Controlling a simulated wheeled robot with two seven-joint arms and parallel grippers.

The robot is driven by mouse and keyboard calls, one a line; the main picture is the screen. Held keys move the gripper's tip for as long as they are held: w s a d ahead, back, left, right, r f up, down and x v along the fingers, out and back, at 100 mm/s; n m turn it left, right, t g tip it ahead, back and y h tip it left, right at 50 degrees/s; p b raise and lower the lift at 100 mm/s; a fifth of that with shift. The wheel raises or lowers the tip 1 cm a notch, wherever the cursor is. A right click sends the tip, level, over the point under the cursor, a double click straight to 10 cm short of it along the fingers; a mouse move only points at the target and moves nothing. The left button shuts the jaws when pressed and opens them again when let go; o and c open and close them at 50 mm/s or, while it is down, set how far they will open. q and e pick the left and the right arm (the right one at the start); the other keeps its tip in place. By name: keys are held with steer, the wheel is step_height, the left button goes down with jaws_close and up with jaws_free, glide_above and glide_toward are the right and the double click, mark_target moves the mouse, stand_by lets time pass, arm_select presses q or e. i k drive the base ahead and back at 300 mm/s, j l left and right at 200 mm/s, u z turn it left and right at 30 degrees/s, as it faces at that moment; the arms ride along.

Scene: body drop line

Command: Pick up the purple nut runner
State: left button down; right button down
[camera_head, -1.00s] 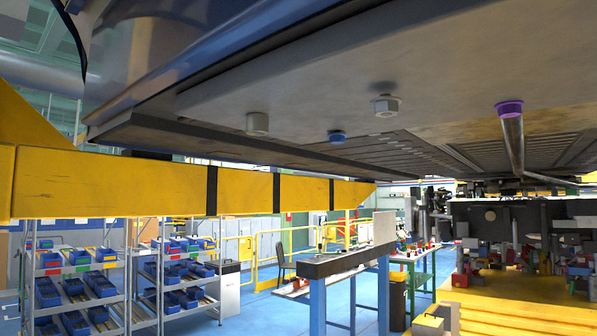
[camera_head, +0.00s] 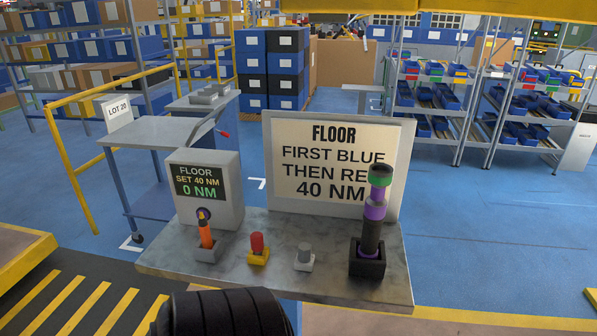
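The purple nut runner (camera_head: 372,235) stands upright in a black square holder (camera_head: 367,264) at the right end of a grey bench top (camera_head: 330,287). It has a dark body, purple bands and a green cap at its top. Its upper part stands in front of the instruction sign. Neither of my grippers is in view, so nothing shows of what they hold.
The bench also holds an orange-handled tool (camera_head: 206,233), a red piece in a yellow holder (camera_head: 258,257), a grey piece (camera_head: 304,257) and a display box (camera_head: 230,190) reading 0 NM. The sign (camera_head: 290,199) stands behind. Racks (camera_head: 440,105) are farther back, with blue floor (camera_head: 470,245) on the right.

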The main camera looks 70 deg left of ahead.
mark_target(379, 174)
steer(key=u, duration=1.65)
steer(key=l+u, duration=0.2)
steer(key=l, duration=0.25)
